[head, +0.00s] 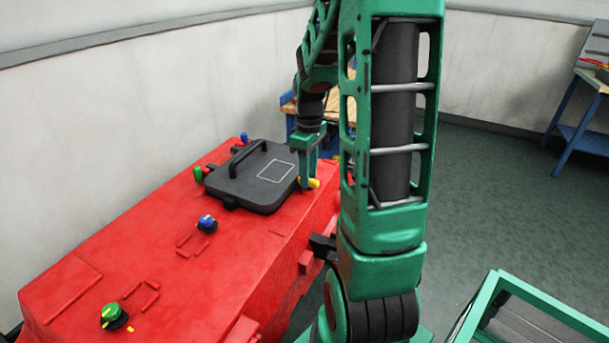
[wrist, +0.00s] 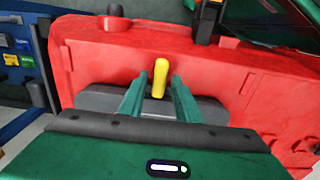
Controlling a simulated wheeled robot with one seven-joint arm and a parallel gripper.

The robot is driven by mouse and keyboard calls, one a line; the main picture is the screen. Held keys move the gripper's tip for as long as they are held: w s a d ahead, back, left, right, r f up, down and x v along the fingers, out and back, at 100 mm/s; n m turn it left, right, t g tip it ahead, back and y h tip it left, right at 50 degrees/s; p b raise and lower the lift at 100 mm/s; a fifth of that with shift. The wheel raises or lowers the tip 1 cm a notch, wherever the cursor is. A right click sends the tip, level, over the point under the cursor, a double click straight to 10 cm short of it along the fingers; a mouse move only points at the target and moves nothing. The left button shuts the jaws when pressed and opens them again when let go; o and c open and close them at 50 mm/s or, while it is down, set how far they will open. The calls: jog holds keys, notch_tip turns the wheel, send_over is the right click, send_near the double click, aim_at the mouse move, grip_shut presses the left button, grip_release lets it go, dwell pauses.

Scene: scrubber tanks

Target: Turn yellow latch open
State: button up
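The yellow latch (head: 314,183) sits at the right-hand edge of a dark lid (head: 240,188) on the red tank (head: 160,255). In the wrist view the yellow latch (wrist: 160,78) points roughly up the picture. My gripper (head: 308,184) is at the latch in the head view, pointing down. In the wrist view my gripper (wrist: 159,80) is open, with one green finger on each side of the latch and a visible gap to both. Part of the latch is hidden behind the fingers in the head view.
A green latch (head: 198,174) and a blue latch (head: 244,138) stand at other lid edges. A blue knob (head: 207,222) and a green knob (head: 113,314) are on the tank. A blue bench (head: 583,125) stands at the right; a green-framed cart (head: 515,300) is nearer.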

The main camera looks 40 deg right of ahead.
grip_shut()
jog(key=shift+a, duration=0.25)
jog(key=shift+d, duration=0.15)
jog(key=shift+m, duration=0.7)
jog(key=m, duration=0.6)
jog(key=shift+s+f, duration=0.1)
jog(key=m, duration=0.5)
jog(key=shift+m, duration=0.3)
jog(key=m, duration=0.4)
jog(key=shift+d+m, duration=0.1)
jog(key=shift+m, duration=0.3)
